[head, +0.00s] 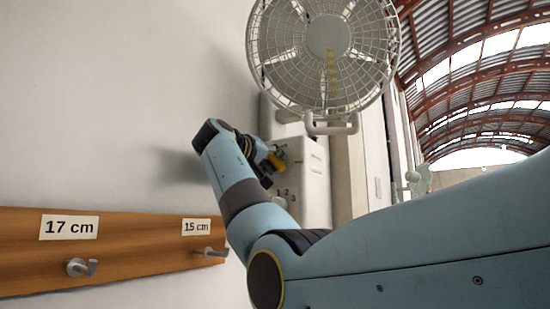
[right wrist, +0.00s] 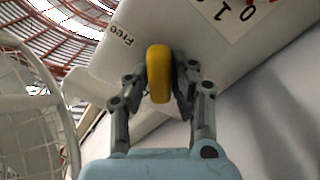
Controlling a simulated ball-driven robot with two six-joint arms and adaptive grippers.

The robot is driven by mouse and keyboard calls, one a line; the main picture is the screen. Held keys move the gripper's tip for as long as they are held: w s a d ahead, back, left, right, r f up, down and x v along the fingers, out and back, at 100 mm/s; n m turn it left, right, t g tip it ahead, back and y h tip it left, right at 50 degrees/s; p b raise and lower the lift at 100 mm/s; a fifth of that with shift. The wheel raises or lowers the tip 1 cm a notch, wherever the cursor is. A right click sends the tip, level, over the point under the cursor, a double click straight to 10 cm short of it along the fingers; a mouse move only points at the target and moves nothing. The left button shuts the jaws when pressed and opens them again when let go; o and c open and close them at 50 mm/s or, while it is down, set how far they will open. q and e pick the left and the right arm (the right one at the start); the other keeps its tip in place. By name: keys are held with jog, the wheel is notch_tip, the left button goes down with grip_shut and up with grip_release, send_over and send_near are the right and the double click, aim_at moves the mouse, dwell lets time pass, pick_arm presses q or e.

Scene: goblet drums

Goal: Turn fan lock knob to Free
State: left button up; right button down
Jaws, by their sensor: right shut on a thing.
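The fan (head: 326,45) is a white round cage on a pale base (head: 312,190) at the wall; the cage also shows at the left of the right wrist view (right wrist: 30,115). The yellow lock knob (right wrist: 158,73) is on the base, just below and right of the printed word "Free" (right wrist: 120,35) in the right wrist view. My right gripper (right wrist: 166,90) is shut on the knob, one finger on each side. In the head view the right gripper (head: 272,165) is partly hidden by my own wrist. My left gripper is not in view.
A dial plate with numbers (right wrist: 240,12) and a red mark sits near the knob. A wooden rail (head: 130,245) with metal hooks and labels "17 cm" and "15 cm" runs along the wall at lower left. The wall above the rail is bare.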

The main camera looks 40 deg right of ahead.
jog(key=n+p, duration=0.2)
jog(key=n, duration=0.3)
jog(key=shift+w+n, duration=0.1)
jog(key=shift+n, duration=0.2)
jog(key=shift+f+n+p, duration=0.2)
jog(key=shift+n+p, duration=1.05)
jog(key=shift+n, duration=0.85)
jog(key=c, duration=1.2)
grip_release()
jog(key=shift+o, duration=0.2)
jog(key=shift+a, duration=0.1)
jog(key=v, duration=1.2)
